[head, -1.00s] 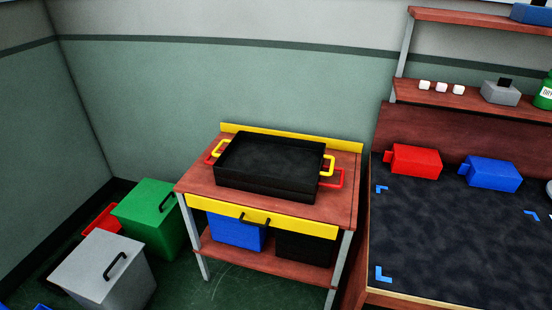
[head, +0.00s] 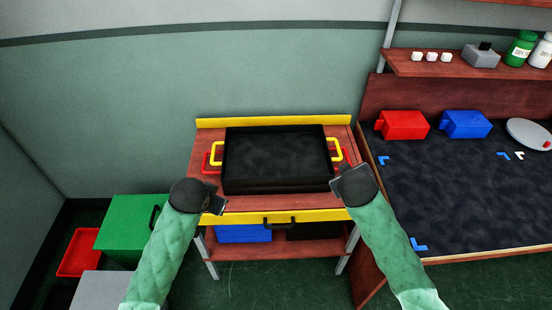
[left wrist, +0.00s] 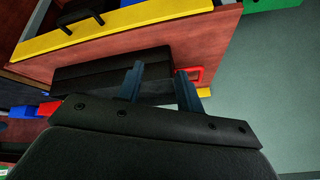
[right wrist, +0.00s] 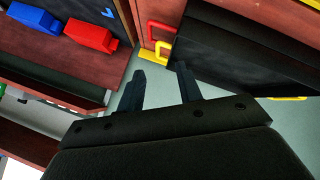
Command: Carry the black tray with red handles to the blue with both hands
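A black tray with yellow handles (head: 275,160) is on the wooden cart, seemingly stacked on a black tray with red handles, whose body is mostly hidden. Its red handles show at the left (head: 206,164) and right (head: 345,157), below the yellow ones. One red handle is in the left wrist view (left wrist: 197,75) and one in the right wrist view (right wrist: 153,30). My left gripper (head: 220,204) is open and empty, in front of the tray's left side. My right gripper (head: 336,178) is open and empty, by the tray's front right corner. Neither gripper holds a handle.
Blue corner marks (head: 418,244) lie on the dark-topped bench at right, with a red box (head: 403,125), a blue box (head: 466,124) and a scale (head: 530,133) at its back. The bench's middle is clear. A blue bin (head: 243,233) sits under the cart, and a green bin (head: 126,222) stands left.

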